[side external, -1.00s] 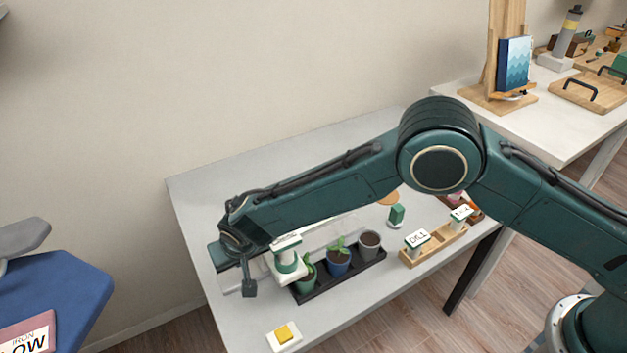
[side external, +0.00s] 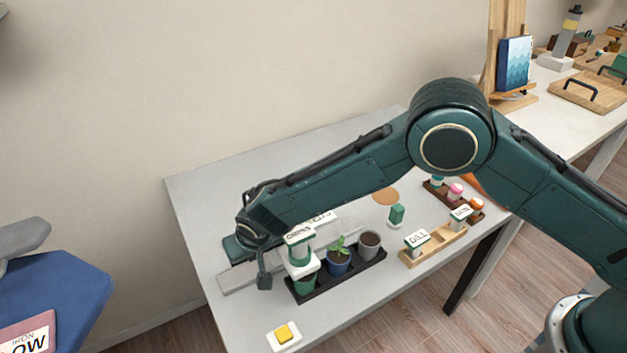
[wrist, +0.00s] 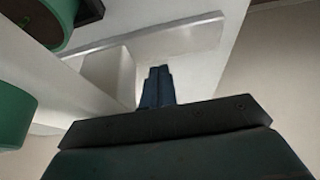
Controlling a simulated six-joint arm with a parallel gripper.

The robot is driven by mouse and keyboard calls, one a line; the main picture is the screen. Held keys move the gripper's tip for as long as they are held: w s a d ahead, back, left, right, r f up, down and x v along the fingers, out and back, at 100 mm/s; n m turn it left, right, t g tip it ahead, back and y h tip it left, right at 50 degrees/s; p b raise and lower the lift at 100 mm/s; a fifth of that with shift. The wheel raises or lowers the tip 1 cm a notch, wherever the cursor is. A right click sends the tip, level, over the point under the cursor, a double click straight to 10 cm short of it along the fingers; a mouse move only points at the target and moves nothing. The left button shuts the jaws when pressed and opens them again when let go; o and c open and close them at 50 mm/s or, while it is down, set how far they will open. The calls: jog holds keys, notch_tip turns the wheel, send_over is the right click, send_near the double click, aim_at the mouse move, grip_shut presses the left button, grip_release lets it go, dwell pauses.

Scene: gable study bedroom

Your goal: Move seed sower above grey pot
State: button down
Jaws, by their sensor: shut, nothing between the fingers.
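The seed sower (side external: 300,238), a white carriage with green bands, stands on a pale rail (side external: 237,284) behind the pot tray. It is over the green pot (side external: 305,284) at the tray's left end and hides that pot's top. The grey pot (side external: 370,244), with dark soil and no plant showing, stands at the tray's right end. My gripper (wrist: 157,75) is shut and empty in the wrist view. Its fingertips are close beside a white block (wrist: 110,75), apparently part of the sower; contact is unclear.
The blue pot (side external: 339,262) with a seedling stands between green and grey pots in the black tray (side external: 330,279). A yellow button (side external: 283,333) is in front.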

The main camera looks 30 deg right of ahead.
jog(key=shift+d, duration=0.65)
jog(key=shift+d, duration=4.2)
